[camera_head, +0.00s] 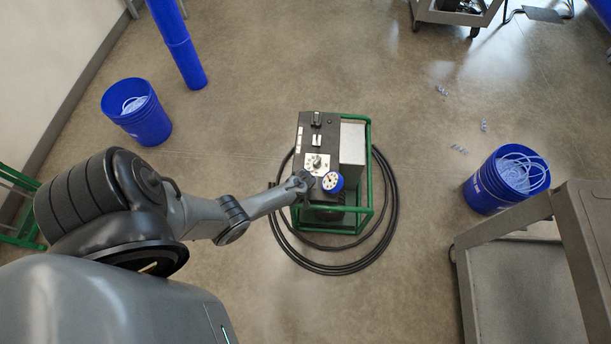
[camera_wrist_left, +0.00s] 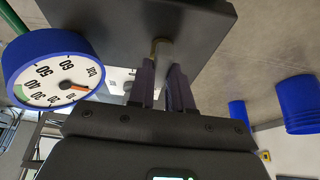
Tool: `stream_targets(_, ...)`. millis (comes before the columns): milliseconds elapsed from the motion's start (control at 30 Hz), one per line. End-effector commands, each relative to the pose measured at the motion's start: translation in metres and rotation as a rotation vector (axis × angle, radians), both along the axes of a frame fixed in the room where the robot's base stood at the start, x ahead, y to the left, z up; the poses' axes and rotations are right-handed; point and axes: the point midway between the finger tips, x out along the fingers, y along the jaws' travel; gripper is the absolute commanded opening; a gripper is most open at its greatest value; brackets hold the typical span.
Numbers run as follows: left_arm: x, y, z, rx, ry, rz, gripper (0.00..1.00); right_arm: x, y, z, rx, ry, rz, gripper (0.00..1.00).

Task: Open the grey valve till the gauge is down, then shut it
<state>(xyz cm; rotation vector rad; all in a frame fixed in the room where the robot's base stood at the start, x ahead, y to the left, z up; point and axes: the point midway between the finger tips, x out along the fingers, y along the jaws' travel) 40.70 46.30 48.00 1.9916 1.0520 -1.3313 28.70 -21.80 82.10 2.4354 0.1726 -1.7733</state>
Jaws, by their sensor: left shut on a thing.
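The fusion cart's dark panel (camera_head: 308,126) is below me in the head view, in a green frame (camera_head: 369,190). The blue-rimmed gauge (camera_head: 333,181) sits at its near end. In the left wrist view the gauge (camera_wrist_left: 56,68) faces me, its orange needle pointing right, near the dial's edge past the 10; the exact reading is hard to tell. My left gripper (camera_head: 304,178) is at the panel's near left corner, beside the gauge. In the wrist view its fingers (camera_wrist_left: 163,82) are shut on the valve, at a short stem (camera_wrist_left: 162,50) under the panel. The fingers hide most of the valve.
A black hose (camera_head: 393,200) lies coiled on the floor around the cart. Blue buckets stand at left (camera_head: 138,112) and right (camera_head: 506,178). A grey trolley (camera_head: 560,225) is at lower right. Small clear pieces (camera_head: 459,149) lie on otherwise open floor.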

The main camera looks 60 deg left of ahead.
Motion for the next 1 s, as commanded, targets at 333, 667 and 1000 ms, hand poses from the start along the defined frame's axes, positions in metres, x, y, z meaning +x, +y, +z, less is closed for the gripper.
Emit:
stream_targets(333, 0.0008, 0.0003, 0.0001, 0.000, -0.001, 0.041, 0.00, -0.0001, -0.0015, 0.0002, -0.007, 0.000, 0.004, 0.00)
stream_targets(667, 0.0005, 0.0005, 0.0000, 0.000, -0.001, 0.041, 0.30, -0.0001, -0.0007, 0.0003, -0.003, 0.000, 0.002, 0.00)
stream_targets(1000, 0.0001, 0.0002, -0.0001, 0.000, 0.000, 0.039, 0.45, 0.0001, 0.0010, 0.0008, 0.004, 0.000, -0.003, 0.00)
